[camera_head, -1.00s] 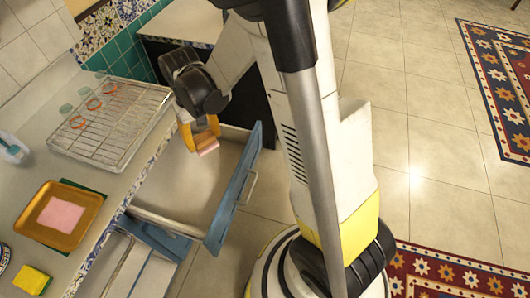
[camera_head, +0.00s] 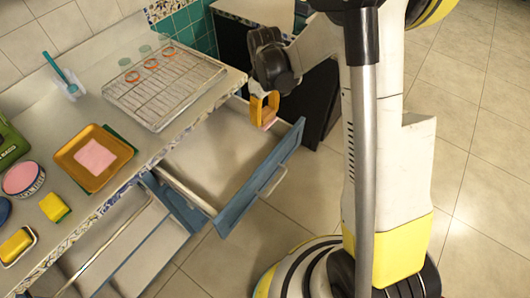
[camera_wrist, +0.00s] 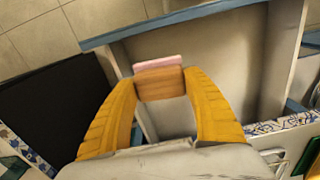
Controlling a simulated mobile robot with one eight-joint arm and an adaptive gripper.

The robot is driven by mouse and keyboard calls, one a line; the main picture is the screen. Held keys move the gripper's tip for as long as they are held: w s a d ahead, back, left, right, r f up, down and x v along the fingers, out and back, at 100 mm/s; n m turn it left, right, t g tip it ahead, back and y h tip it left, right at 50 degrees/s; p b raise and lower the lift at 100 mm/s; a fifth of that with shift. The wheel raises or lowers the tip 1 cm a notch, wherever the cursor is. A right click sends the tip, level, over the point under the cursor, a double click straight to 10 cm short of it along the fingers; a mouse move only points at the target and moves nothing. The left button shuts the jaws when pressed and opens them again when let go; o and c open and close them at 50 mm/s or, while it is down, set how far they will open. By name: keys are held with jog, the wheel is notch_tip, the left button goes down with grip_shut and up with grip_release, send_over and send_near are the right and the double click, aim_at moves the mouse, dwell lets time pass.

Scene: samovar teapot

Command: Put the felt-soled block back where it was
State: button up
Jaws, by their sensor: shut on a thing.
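My gripper (camera_head: 265,105) is shut on the felt-soled block (camera_wrist: 160,86), a small wooden block with a pink sole. In the wrist view the block sits between the two yellow fingers, pink side away from the wrist. In the head view the block (camera_head: 270,118) hangs at the far end of the open upper drawer (camera_head: 255,190), near its blue front; its exact height is hard to tell. The drawer's visible inside is pale and empty. A pink square (camera_head: 95,157) lies on a gold tray (camera_head: 68,162) on the counter.
A wire rack (camera_head: 165,95) with orange-rimmed glasses stands on the counter behind the drawer. A yellow sponge (camera_head: 53,206) and a round tin (camera_head: 22,179) are at the left. A lower drawer (camera_head: 130,250) also stands open. The tiled floor at right is clear.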

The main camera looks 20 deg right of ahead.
jog(key=b, duration=0.4)
send_over(265, 151)
notch_tip(265, 151, down, 7)
jog(key=shift+n, duration=0.4)
notch_tip(265, 151, down, 11)
jog(key=b, duration=0.4)
jog(key=shift+w+r+b, duration=0.1)
jog(key=shift+b, duration=0.25)
jog(key=shift+r, duration=0.1)
jog(key=o, duration=1.2)
